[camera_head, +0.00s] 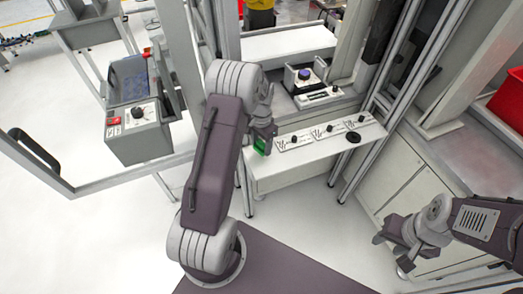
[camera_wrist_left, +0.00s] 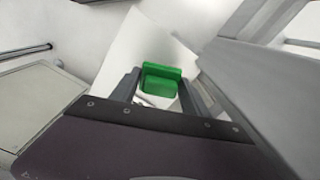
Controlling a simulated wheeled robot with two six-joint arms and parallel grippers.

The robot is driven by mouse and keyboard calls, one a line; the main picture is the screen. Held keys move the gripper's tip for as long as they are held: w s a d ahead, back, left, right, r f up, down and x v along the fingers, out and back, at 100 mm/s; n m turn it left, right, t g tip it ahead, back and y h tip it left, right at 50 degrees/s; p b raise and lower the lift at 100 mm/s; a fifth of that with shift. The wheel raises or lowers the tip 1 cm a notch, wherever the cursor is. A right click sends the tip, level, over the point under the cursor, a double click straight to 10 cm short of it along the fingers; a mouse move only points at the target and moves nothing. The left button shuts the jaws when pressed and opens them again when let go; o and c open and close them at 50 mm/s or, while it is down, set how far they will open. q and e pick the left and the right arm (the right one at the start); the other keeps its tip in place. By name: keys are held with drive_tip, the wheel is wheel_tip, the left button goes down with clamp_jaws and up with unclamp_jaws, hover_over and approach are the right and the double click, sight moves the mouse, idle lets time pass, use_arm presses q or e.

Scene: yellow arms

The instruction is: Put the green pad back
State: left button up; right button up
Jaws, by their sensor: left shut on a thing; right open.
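The green pad (camera_wrist_left: 160,82) is a small bright green block between the two fingers of my left gripper (camera_wrist_left: 160,90) in the left wrist view. The left gripper is shut on it. In the head view the pad (camera_head: 261,147) shows only in part at the fingertips of my left gripper (camera_head: 264,136), at the left end of a white shelf (camera_head: 262,180). I cannot tell whether the pad touches the shelf. My right gripper (camera_head: 395,245) is open and empty at the lower right, well apart from the shelf.
White plates with black knobs (camera_head: 327,132) line the shelf, and a black disc (camera_head: 353,137) lies at its right. A fixture with a blue-topped part (camera_head: 304,74) stands behind. Metal frame posts rise on both sides. A grey control box (camera_head: 138,132) is at the left.

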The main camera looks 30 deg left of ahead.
sight(261, 150)
use_arm(q)
wheel_tip(261, 150, down, 4)
drive_tip(key=shift+w+r, duration=0.1)
drive_tip(key=o, duration=1.3)
wheel_tip(261, 150, up, 12)
drive_tip(key=shift+r, duration=0.1)
